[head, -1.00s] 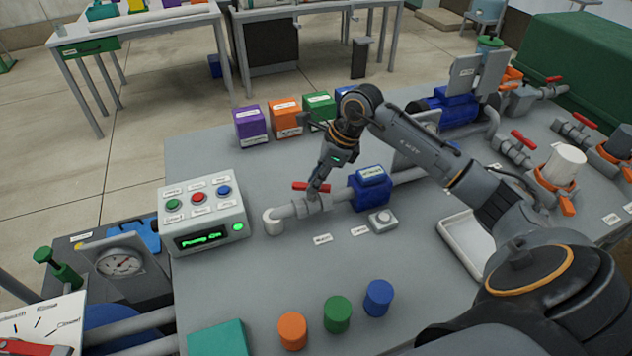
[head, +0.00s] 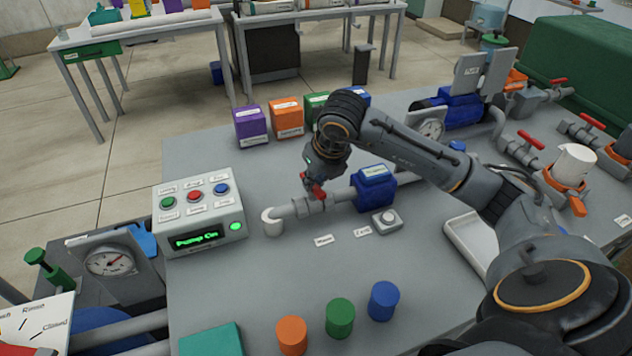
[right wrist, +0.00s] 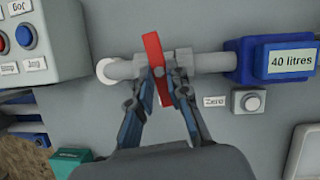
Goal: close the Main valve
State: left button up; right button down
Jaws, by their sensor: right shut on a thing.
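The Main valve sits on the grey pipe (head: 345,197) between a white elbow and a blue meter; a small label, seemingly "Main" (head: 323,240), lies in front. Its red lever (head: 319,193) now stands across the pipe. The lever also shows in the right wrist view (right wrist: 153,52), nearly square to the pipe with a slight tilt. My right gripper (head: 311,184) is over the valve, its fingers on either side of the lever, shut on it; the fingers (right wrist: 161,82) hide part of the valve body. My left gripper is not in view.
A blue meter (head: 374,190) reads 40 litres, with a Zero button (head: 387,221) beside it. The control box (head: 199,212) shows "Pump On". Orange, green and blue cylinders (head: 340,318) stand in front. Other red-levered valves (head: 530,139) are at right.

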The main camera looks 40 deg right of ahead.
jog(key=shift+m+h+b, duration=0.3)
jog(key=shift+m+h, duration=0.1)
jog(key=shift+m, duration=0.7)
jog(key=c, duration=1.3)
grip_release()
jog(key=shift+r, duration=0.1)
jog(key=v, duration=1.1)
jog(key=shift+a+r, duration=0.1)
jog(key=shift+r, duration=0.3)
